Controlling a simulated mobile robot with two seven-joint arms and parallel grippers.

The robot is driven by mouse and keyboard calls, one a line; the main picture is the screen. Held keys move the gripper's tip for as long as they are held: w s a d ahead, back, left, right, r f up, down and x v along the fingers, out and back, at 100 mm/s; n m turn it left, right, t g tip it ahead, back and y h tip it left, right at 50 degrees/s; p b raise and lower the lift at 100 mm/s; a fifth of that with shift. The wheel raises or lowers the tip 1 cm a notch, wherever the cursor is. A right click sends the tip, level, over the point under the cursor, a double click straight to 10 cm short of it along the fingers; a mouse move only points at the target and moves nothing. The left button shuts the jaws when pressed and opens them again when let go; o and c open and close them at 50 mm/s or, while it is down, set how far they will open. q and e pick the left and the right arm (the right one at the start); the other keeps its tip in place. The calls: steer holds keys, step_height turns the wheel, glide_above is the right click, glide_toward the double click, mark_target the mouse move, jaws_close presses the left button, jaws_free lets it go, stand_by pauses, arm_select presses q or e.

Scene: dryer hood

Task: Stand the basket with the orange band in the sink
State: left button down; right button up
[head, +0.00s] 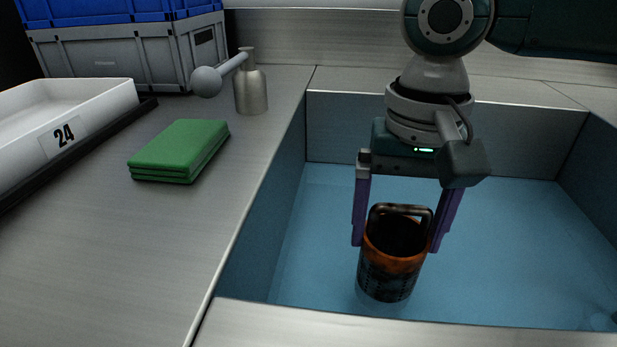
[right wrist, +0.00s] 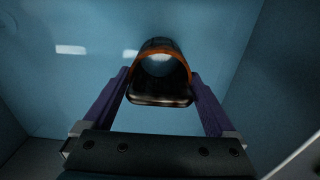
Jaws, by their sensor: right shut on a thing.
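The basket with the orange band (head: 390,270) is a dark, perforated cylinder with a handle arched over its top. It is inside the sink (head: 480,230), upright or nearly so, close to the blue floor. I cannot tell for sure whether its base touches the floor. My right gripper (head: 398,240) reaches down into the sink, its purple fingers on either side of the basket's top, shut on it. In the right wrist view the basket (right wrist: 160,62) shows its orange rim between the fingers. My left gripper is in neither view.
On the counter to the left are a folded green cloth (head: 178,150), a metal bottle (head: 251,92) with a ball-ended piece, a white tray marked 24 (head: 100,98) and a grey crate (head: 130,55) under a blue one. The sink walls surround the basket; the floor right of it is clear.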

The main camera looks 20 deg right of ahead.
step_height(320, 180, down, 2)
steer(key=shift+f, duration=0.15)
steer(key=o, duration=1)
step_height(320, 180, up, 12)
steer(key=p, duration=0.3)
steer(key=shift+p, duration=0.3)
